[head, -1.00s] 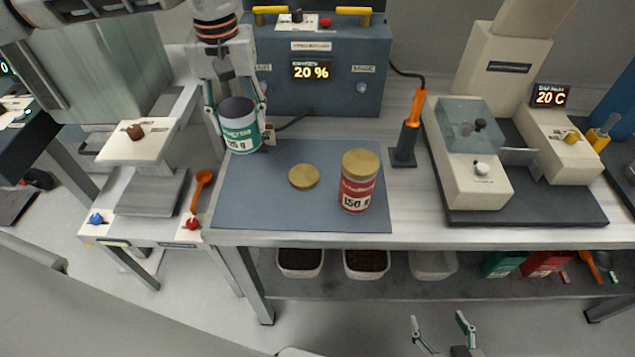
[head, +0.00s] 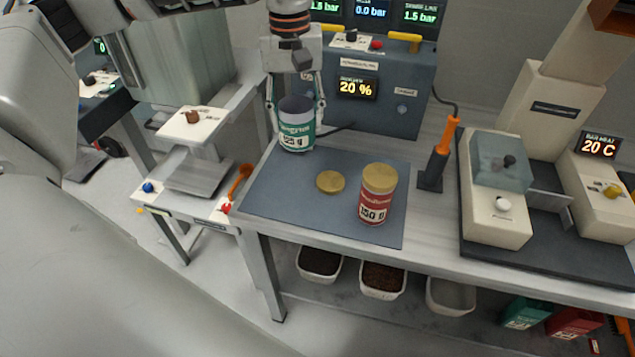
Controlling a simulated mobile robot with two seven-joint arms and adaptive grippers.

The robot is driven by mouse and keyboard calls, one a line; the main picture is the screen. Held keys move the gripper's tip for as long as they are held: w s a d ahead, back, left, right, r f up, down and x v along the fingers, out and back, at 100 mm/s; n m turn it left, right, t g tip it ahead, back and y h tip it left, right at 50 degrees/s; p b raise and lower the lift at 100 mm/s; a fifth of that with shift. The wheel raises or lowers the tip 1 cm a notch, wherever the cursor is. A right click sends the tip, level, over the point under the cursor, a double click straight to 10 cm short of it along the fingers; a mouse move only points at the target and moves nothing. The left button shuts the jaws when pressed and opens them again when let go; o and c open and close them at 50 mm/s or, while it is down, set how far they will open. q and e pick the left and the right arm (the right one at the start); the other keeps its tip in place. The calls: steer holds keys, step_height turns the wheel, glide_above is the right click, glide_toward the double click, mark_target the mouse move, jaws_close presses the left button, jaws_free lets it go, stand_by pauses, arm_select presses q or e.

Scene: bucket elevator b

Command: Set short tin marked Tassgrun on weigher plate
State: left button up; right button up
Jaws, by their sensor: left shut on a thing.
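The short green and white tin (head: 297,135) has an open dark top; its label is only partly readable, with "125 g" below. My left gripper (head: 297,112) comes down from above, its fingers shut on the sides of the tin. The tin is upright at the back left of the blue-grey mat (head: 290,195); I cannot tell whether it touches it. A flat grey plate (head: 198,174), which looks like the weigher plate, is on the low white unit to the left, apart from the tin. My right gripper is out of view.
A gold lid (head: 330,182) and a taller red tin (head: 376,195) marked 150 g are on the mat. An orange scoop (head: 239,180) lies between plate and mat. A blue-grey box (head: 385,95) stands behind; an orange-handled tool (head: 441,150) stands to the right.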

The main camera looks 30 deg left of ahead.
arm_select(q)
step_height(320, 180, down, 18)
steer(key=shift+b, duration=0.35)
steer(key=shift+f, duration=0.1)
steer(key=o, duration=1)
